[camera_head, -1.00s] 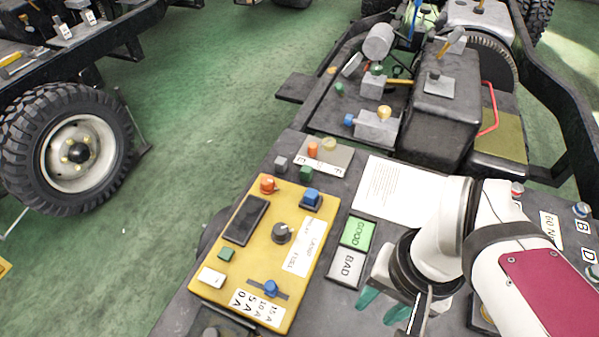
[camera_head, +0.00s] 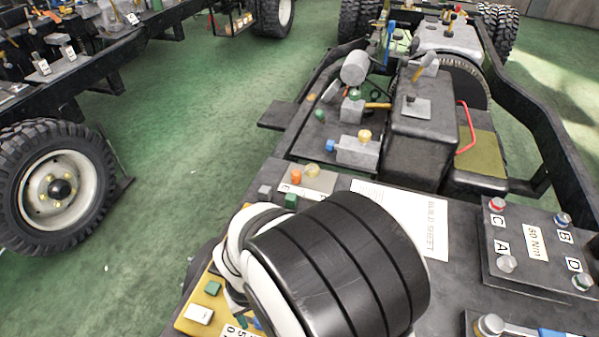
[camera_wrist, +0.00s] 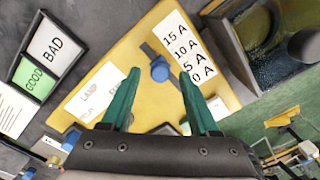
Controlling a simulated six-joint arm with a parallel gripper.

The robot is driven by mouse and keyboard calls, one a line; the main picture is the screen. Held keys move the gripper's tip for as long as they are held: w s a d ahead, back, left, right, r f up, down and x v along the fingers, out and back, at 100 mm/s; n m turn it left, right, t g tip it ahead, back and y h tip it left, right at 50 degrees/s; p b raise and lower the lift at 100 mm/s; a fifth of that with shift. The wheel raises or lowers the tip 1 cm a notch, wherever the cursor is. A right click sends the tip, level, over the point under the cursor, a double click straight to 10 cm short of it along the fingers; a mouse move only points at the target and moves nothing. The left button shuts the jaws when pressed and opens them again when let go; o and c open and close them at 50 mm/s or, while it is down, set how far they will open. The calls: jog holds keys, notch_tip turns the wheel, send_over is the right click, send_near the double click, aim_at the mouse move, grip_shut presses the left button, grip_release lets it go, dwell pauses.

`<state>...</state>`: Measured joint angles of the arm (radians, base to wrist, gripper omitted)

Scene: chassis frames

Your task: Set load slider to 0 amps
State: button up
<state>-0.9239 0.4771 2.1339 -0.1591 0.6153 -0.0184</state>
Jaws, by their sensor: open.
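The load slider is a blue knob (camera_wrist: 160,70) on a dark slot in the yellow panel (camera_wrist: 118,50). Beside the slot is a white scale label (camera_wrist: 184,55) reading 15 A, 10 A, 5 A and 0 A. The knob stands near the middle of the scale; its exact value is unclear. My gripper (camera_wrist: 159,74) is open, with its green fingertips to the left and right of the knob in the wrist view. Contact and height above the panel cannot be told. In the head view my arm covers most of the panel (camera_head: 190,322) and hides the gripper.
The GOOD and BAD tiles (camera_wrist: 43,62) lie beside the panel. The panel also carries a green button (camera_head: 213,288) and a white switch (camera_head: 199,314). A dark box with lettered knobs (camera_head: 530,245) stands at the right, and a printed sheet (camera_head: 425,225) lies behind my arm.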

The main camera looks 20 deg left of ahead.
jog(key=shift+f, duration=0.45)
grip_shut()
jog(key=shift+r, duration=0.1)
dwell(1.0)
